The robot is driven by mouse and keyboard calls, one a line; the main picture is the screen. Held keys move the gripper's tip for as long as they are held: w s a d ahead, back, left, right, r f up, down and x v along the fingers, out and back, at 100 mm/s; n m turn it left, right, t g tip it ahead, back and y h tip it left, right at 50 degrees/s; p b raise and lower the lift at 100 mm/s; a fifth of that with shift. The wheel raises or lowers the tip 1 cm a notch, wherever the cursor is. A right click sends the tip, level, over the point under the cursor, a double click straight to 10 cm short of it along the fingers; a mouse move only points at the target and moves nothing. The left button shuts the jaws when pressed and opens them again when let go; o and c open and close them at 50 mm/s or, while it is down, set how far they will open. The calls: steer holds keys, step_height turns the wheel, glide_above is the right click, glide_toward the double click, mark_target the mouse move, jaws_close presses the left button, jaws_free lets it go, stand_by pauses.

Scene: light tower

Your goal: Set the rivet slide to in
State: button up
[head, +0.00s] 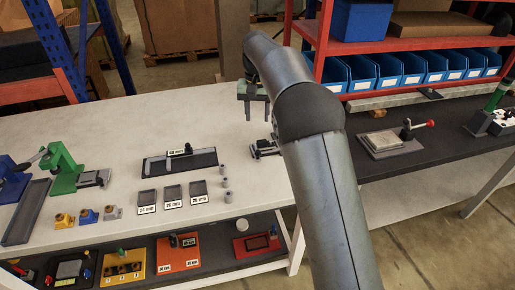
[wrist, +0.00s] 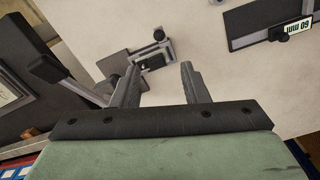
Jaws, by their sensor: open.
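My gripper (head: 257,117) hangs above the pale bench, its two fingers apart with nothing between them. The fingers (wrist: 160,72) also show in the wrist view. Just beyond the fingertips there is a small metal slide fixture (wrist: 152,57) with a black knob, apart from the fingers. In the head view the same fixture (head: 264,148) lies below my gripper, partly hidden by my arm. No label on it can be read, so I cannot tell for certain that it is the rivet slide, nor its setting.
A dark fixture marked 60 mm (head: 180,161) lies to the left, with several labelled plates in front of it. A green press (head: 65,168) stands at far left. A clamp plate with a red-tipped lever (head: 393,141) is at right. Blue bins (head: 390,72) line the shelf behind.

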mark_target(258, 151)
step_height(258, 151, down, 15)
steer(key=shift+d+r+p, duration=0.1)
steer(key=shift+r+p, duration=0.05)
steer(key=shift+p, duration=0.45)
jaws_close()
